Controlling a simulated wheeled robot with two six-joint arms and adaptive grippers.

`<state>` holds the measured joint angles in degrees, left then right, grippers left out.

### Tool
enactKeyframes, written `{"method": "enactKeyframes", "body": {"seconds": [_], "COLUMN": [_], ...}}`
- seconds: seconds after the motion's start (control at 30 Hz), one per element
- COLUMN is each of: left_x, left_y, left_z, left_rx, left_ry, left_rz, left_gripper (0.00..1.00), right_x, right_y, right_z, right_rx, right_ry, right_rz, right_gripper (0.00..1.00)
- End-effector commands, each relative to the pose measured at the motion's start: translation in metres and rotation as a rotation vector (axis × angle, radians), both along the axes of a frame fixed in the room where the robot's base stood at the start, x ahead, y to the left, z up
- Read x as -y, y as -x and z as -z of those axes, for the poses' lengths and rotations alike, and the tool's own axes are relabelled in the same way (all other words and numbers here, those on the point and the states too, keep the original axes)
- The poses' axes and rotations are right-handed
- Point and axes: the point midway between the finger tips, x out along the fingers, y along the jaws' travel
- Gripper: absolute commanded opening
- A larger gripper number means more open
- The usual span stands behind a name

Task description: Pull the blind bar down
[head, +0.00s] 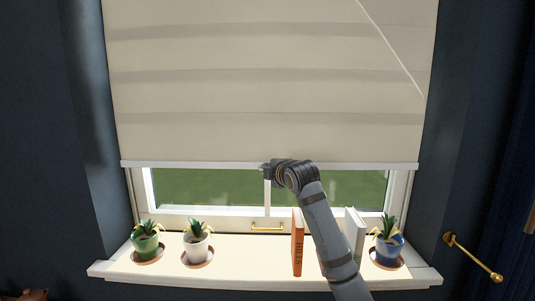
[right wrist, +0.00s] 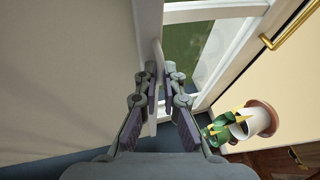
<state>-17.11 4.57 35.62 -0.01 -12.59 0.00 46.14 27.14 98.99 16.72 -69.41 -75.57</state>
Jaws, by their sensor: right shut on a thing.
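A cream roller blind (head: 265,75) covers the upper window. Its white bar (head: 200,164) runs level along the bottom edge, with a strip of glass showing below. My right gripper (head: 265,168) is at the middle of the bar, its arm reaching up from the lower right. The gripper's wrist partly hides the bar in the head view. My left gripper is not in view.
The sill (head: 235,262) below holds a green pot (head: 146,245), a white pot (head: 197,247), an orange book (head: 297,245), pale books (head: 354,235) and a blue pot (head: 388,248). A brass window handle (head: 267,226) sits under the bar. A brass wall fitting (head: 472,257) juts out at right.

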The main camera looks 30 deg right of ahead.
Motion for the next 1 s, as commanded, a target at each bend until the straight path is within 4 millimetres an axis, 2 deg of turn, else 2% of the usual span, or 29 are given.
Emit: {"method": "enactKeyframes", "body": {"seconds": [0.03,0.1,0.2,0.4,0.6,0.97,1.0], "left_x": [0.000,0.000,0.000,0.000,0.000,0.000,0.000], "left_y": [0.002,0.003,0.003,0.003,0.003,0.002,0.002], "left_z": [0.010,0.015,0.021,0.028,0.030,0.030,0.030], "left_rx": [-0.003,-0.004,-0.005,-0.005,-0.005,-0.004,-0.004], "left_ry": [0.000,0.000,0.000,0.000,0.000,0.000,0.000], "left_rz": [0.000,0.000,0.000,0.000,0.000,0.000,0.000], "left_gripper": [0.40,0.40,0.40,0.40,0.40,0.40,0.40], "right_x": [0.000,0.000,0.000,0.000,0.000,0.000,0.000], "right_y": [0.000,0.000,0.000,0.000,0.000,0.000,0.000], "right_z": [0.022,0.039,0.059,0.085,0.094,0.095,0.095], "right_rx": [-0.007,-0.006,-0.005,-0.003,-0.002,-0.001,-0.001], "right_ry": [0.000,0.001,0.000,0.000,0.000,0.000,0.000], "right_rz": [-0.001,-0.001,-0.001,0.000,0.000,0.000,0.000], "right_gripper": [0.00,0.00,0.00,0.00,0.00,0.00,0.11]}}
